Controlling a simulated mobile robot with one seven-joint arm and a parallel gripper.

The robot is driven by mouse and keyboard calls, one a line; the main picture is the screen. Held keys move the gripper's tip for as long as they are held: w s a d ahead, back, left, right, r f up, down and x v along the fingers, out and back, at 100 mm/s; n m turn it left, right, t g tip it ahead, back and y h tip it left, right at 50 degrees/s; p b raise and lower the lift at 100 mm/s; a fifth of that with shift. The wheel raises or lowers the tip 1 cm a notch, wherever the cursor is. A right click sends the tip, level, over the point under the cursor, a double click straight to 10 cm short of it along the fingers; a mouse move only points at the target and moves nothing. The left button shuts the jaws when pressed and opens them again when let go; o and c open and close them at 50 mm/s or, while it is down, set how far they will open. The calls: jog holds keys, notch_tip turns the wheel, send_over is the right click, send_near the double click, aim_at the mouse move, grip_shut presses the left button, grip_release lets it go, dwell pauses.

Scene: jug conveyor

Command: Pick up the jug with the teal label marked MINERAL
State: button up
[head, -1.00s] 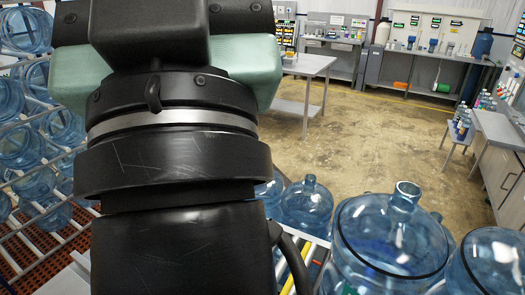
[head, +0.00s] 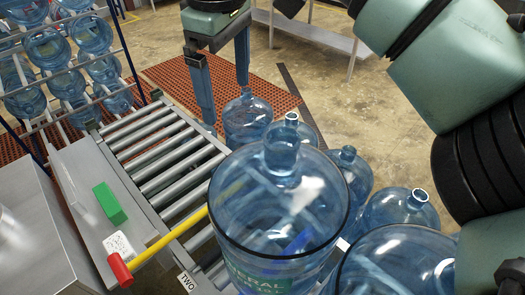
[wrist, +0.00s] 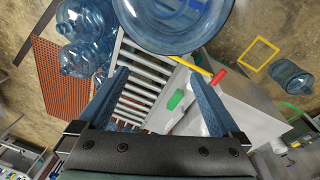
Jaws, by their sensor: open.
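A large clear blue jug (head: 285,205) stands upright in the near middle of the head view. Part of a teal label (head: 262,280) shows low on its side, reading "ERAL"; the rest is cut off. My gripper (head: 226,108) is at the top of the head view, beyond this jug and apart from it, with blue fingers spread and empty. In the wrist view my gripper (wrist: 158,75) is open above the rollers. A big jug (wrist: 172,30) fills the top of that view, ahead of the fingertips; its label cannot be read there.
Several other jugs crowd behind and right of the labelled one, including one near my fingers (head: 248,118). A roller conveyor (head: 165,150), a yellow rod with red end (head: 160,245) and a green block (head: 110,203) lie left. A jug rack (head: 75,60) stands back left.

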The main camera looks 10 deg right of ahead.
aim_at(281, 139)
jog(key=s+d+g, duration=0.1)
jog(key=d, duration=0.1)
jog(key=s+d+m, duration=0.1)
jog(key=d, duration=0.1)
jog(key=s+d+g+h, duration=0.1)
jog(key=s+d, duration=0.1)
jog(key=shift+r+m+g, duration=0.2)
jog(key=shift+m+g, duration=0.1)
jog(key=f, duration=0.4)
jog(key=d+f, duration=0.1)
jog(key=f, duration=0.1)
jog(key=shift+s+f, duration=0.2)
jog(key=shift+s, duration=0.05)
jog(key=shift+d+f+p, duration=0.15)
jog(key=shift+f+p, duration=0.45)
jog(key=shift+f, duration=0.95)
jog(key=shift+d+f+p, duration=0.1)
jog(key=shift+f+p, duration=0.45)
jog(key=shift+f, duration=0.95)
jog(key=shift+r, duration=0.15)
grip_shut()
